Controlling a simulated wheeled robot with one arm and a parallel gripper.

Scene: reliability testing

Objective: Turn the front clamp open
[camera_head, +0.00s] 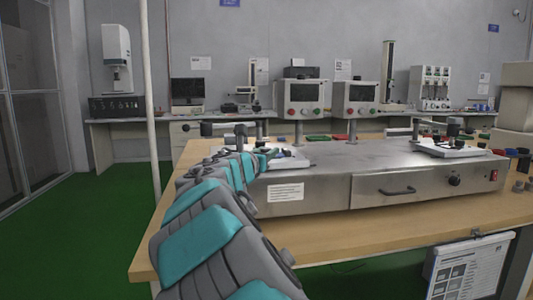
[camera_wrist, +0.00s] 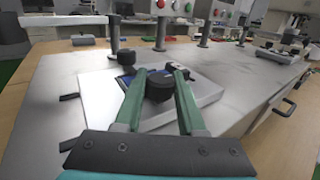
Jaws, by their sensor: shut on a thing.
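In the wrist view, a black round clamp knob (camera_wrist: 160,86) stands on a white plate (camera_wrist: 205,92) on a steel machine. My gripper (camera_wrist: 159,76) has its two green fingers on either side of the knob and is shut on it. A small black part sits by the right fingertip, and some blue shows behind the left finger. In the head view, my gripper (camera_head: 265,158) is at the left white plate (camera_head: 298,161) on the steel machine (camera_head: 330,185). My arm hides much of that plate's left side and the clamp there.
A second white plate (camera_head: 447,149) with black clamp parts lies at the machine's right end. Two grey control boxes (camera_head: 302,97) (camera_head: 355,98) stand on posts behind. A black lever on a post (camera_head: 241,132) rises near my gripper. The wooden table (camera_head: 420,227) is bare in front.

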